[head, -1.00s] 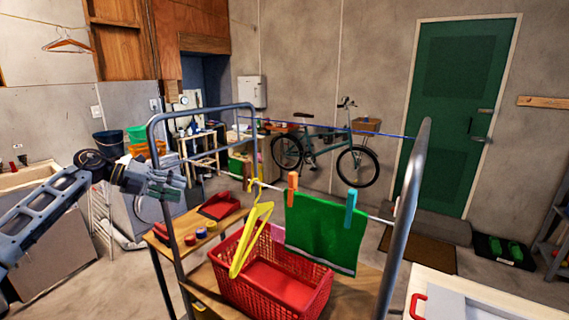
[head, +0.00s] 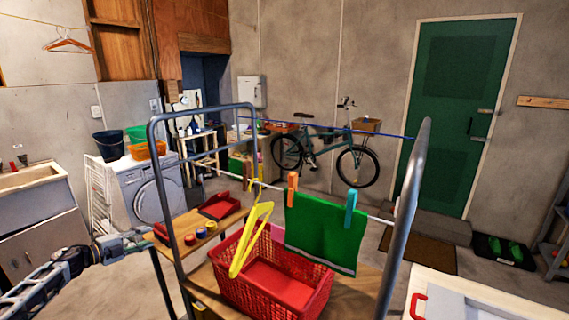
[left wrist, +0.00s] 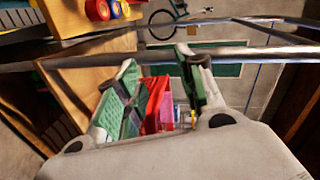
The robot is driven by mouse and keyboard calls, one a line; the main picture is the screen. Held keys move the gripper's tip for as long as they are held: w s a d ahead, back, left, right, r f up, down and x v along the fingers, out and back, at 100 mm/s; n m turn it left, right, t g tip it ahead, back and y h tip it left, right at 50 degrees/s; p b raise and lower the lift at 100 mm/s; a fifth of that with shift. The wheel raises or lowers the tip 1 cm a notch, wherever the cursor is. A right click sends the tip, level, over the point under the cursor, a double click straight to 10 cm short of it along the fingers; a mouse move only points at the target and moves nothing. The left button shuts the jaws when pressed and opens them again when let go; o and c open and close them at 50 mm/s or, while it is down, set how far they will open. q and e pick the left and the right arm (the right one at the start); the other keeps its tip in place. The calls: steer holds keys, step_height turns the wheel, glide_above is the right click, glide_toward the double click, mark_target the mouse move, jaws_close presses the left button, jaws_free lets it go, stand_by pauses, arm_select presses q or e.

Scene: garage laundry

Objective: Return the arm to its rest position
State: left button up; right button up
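My left gripper (head: 132,242) is low at the left in the head view, beside the left end of the wooden bench. It is apart from the bench things and the rack. In the left wrist view its two fingers (left wrist: 158,85) stand apart, with red and pink shapes showing between them; it seems to hold nothing. My left forearm comes in from the lower left. My right gripper is not in view. A green cloth (head: 322,232) hangs on the rack's line under an orange peg (head: 292,189) and a blue peg (head: 351,209). A yellow hanger (head: 251,240) hangs beside it.
The metal rack frame (head: 409,205) stands over a red basket (head: 318,294) on the wooden bench (head: 178,226). A red dustpan (head: 220,206) and several coloured rolls lie on the bench. A washing machine (head: 147,194) and a sink (head: 28,177) stand behind my left arm.

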arm_select(q)
steer(key=s+a+f+n+g+y, duration=0.1)
steer(key=s+a+f+n+y, duration=0.45)
steer(key=s+a+f, duration=0.55)
steer(key=s+a+f+n+y, duration=0.55)
steer(key=s+a+f, duration=0.25)
steer(key=a+f, duration=0.7)
steer(key=s+a+f+n+g+y, duration=0.2)
steer(key=s+a+f+g, duration=0.3)
steer(key=s, duration=0.8)
steer(key=s+a+f+n+g+y, duration=0.1)
steer(key=s+a+f+n+y, duration=0.1)
steer(key=s+a, duration=0.8)
steer(key=s+a+f+n+g+y, duration=0.2)
steer(key=s+a+f+g, duration=0.15)
steer(key=s, duration=1.25)
steer(key=s+d+f+n+g+h, duration=0.1)
steer(key=s+d+f+h, duration=0.15)
steer(key=d+f, duration=1.05)
steer(key=s+d+f+h, duration=0.1)
steer(key=s+d+f, duration=0.3)
steer(key=d+f, duration=0.9)
steer(key=s+d+f+n+h, duration=0.1)
steer(key=d+f+h, duration=0.1)
steer(key=d, duration=1.9)
steer(key=s+d+f+n+h, duration=0.1)
steer(key=s+d+f+h, duration=0.1)
steer(key=d, duration=2)
steer(key=shift+d+f+h, duration=0.15)
steer(key=shift+f+h, duration=0.4)
